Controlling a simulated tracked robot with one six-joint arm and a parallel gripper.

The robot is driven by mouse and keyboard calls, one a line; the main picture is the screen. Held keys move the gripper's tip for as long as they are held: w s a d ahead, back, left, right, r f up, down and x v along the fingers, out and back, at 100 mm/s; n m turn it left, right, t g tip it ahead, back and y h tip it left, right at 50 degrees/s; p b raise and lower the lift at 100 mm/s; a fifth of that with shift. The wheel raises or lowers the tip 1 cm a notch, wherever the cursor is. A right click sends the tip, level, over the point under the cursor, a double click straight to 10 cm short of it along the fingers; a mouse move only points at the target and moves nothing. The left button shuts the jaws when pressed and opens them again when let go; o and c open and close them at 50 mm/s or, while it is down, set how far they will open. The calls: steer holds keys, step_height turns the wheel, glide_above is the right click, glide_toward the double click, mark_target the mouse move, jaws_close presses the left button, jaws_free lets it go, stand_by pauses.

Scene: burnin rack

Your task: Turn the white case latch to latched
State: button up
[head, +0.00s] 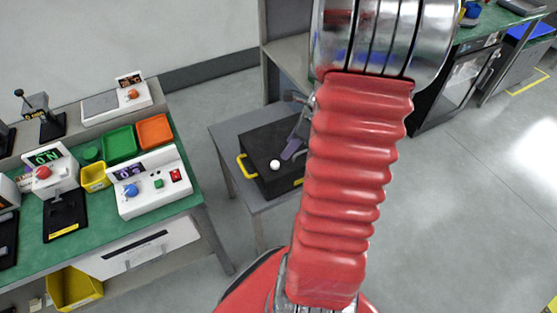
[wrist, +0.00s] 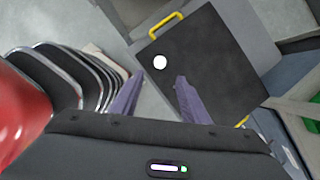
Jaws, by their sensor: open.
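The white case latch (head: 275,164) is a small round white knob on top of a black case (head: 262,148) with yellow handles. In the wrist view the latch (wrist: 160,62) shows as a white disc near one side of the case lid (wrist: 215,60). Whether it is latched cannot be told. My gripper (wrist: 155,82) has two purple fingers, apart and empty. The latch appears beyond the fingertips, between them and a little above in the wrist view, not touched. In the head view my gripper (head: 290,153) is partly hidden by my red arm, over the case's right side.
The case rests on a small grey table (head: 228,131). To its left is a green-topped bench (head: 95,225) with white devices and coloured bins (head: 120,144). A grey cabinet (head: 285,65) stands behind. Open floor (head: 460,200) lies to the right.

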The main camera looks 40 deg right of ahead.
mark_target(276, 164)
steer(key=x, duration=1)
steer(key=shift+f, duration=0.25)
steer(key=shift+c, duration=0.3)
steer(key=c, duration=0.9)
steer(key=shift+d, duration=0.2)
jaws_close()
steer(key=shift+a, duration=0.15)
